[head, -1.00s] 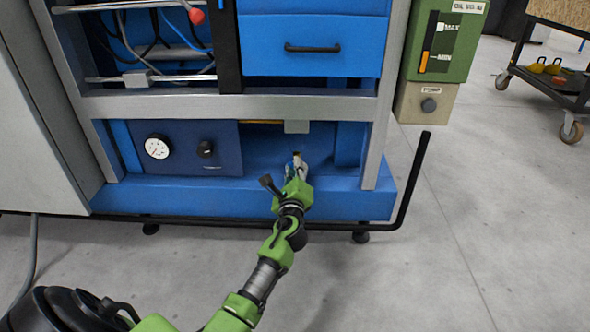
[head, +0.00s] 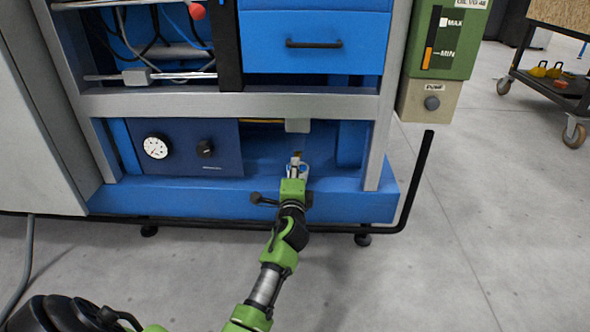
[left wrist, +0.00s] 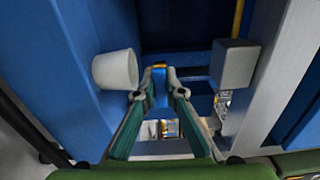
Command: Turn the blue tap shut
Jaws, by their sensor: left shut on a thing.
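The blue tap (left wrist: 159,89) shows in the left wrist view as a blue handle between my fingers, with a yellow-brown end at its top. My left gripper (left wrist: 157,94) is shut on it, one finger on each side. In the head view my left gripper (head: 297,170) is at the low open bay of the blue cabinet, right of the gauge panel. There the tap is mostly hidden by the fingers, and a small brownish piece shows above them. How far the tap is turned cannot be told. My right gripper is not in view.
A pale cup-shaped thing (left wrist: 116,70) stands left of the fingers and a grey block (left wrist: 234,64) right of them. A pressure gauge (head: 156,146) and black knob (head: 205,148) are on the panel. A black rail (head: 414,185) runs along the cabinet's front. The floor before it is clear.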

